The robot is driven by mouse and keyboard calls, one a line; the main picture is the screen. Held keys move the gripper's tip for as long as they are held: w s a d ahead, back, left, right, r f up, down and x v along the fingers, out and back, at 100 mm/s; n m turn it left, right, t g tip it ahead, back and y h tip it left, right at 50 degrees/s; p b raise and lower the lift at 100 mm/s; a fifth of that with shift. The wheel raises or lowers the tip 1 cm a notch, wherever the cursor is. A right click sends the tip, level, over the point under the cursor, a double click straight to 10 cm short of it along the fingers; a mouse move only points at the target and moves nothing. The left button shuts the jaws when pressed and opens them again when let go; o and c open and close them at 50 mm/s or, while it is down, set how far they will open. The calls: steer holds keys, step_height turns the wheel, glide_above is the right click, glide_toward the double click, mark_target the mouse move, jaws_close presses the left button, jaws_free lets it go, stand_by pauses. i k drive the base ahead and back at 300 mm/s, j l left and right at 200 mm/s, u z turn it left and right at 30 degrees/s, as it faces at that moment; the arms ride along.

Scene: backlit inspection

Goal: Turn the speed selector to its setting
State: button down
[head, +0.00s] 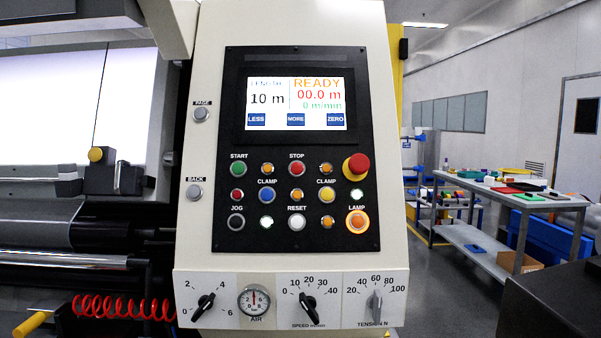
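The speed selector (309,307) is a black knob on the pale lower strip of the machine's panel, in the middle of the head view. Its printed scale runs 0, 10, 20, 30, 40, with "SPEED m/min" below. The knob is tilted, its upper end leaning left towards the 0 to 10 side and its lower end to the right. The exact setting is too small to read. The screen (295,98) shows "READY", 10 m, 00.0 m and 0 m/min. My gripper is not in view.
A black knob (204,306) and the AIR gauge (254,301) sit left of the selector; the grey TENSION knob (376,305) sits right. Buttons and a red mushroom button (356,164) are above. A red coiled hose (122,307) hangs at lower left. A bench (480,188) stands behind right.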

mark_target(308, 303)
steer(key=j+z, duration=0.25)
steer(key=j, duration=0.2)
steer(key=k+j+z, duration=0.1)
steer(key=j+z, duration=0.15)
steer(key=j, duration=0.25)
steer(key=k+j+z, duration=0.25)
steer(key=j, duration=0.2)
steer(key=i, duration=0.1)
